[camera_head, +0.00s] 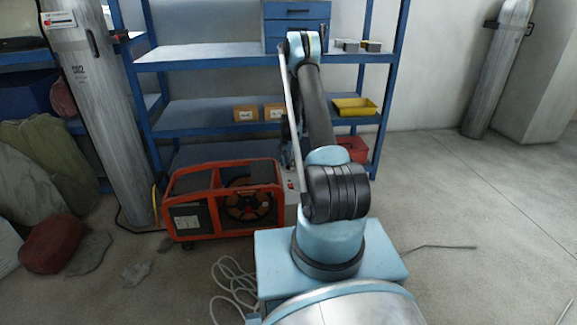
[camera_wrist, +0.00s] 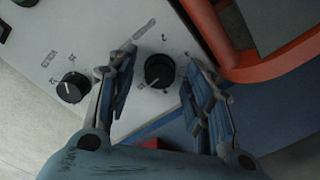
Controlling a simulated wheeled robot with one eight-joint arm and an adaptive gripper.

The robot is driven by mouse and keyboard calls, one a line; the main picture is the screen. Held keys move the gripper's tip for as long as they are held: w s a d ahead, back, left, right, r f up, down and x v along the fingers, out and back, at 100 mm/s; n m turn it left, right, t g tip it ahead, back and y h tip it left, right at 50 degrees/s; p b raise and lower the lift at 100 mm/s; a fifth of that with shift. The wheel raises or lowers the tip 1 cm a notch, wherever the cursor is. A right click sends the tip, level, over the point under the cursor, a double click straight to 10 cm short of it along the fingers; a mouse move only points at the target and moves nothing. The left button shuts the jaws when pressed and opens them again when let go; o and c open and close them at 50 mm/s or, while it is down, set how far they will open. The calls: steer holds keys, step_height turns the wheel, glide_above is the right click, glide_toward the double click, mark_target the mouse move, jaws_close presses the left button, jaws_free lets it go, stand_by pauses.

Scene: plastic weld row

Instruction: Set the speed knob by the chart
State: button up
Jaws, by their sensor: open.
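In the wrist view a pale control panel (camera_wrist: 100,40) carries a black knob (camera_wrist: 159,71) with marks around it, which sits between the fingers of my gripper (camera_wrist: 163,85). My gripper is open, with one finger on each side of this knob; I cannot tell whether either finger touches it. A second black knob (camera_wrist: 72,87) with a printed scale lies to the left, outside the fingers. The printed labels are too small and blurred to read, so I cannot tell which knob is for speed. I cannot make out a chart. In the head view my arm hides most of the panel.
An orange-framed machine (camera_head: 222,200) stands on the floor left of my arm; its orange frame (camera_wrist: 213,30) is close to my right finger in the wrist view. Blue shelving (camera_head: 200,55) stands behind. A grey cylinder (camera_head: 95,110) stands left. The floor at right is mostly clear.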

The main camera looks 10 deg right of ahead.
steer(key=shift+f, duration=0.1)
steer(key=c, duration=1)
steer(key=shift+c, duration=0.2)
steer(key=shift+n, duration=0.3)
steer(key=n, duration=0.5)
steer(key=shift+n, duration=0.3)
steer(key=shift+c, duration=0.2)
steer(key=n, duration=0.5)
steer(key=shift+n, duration=0.3)
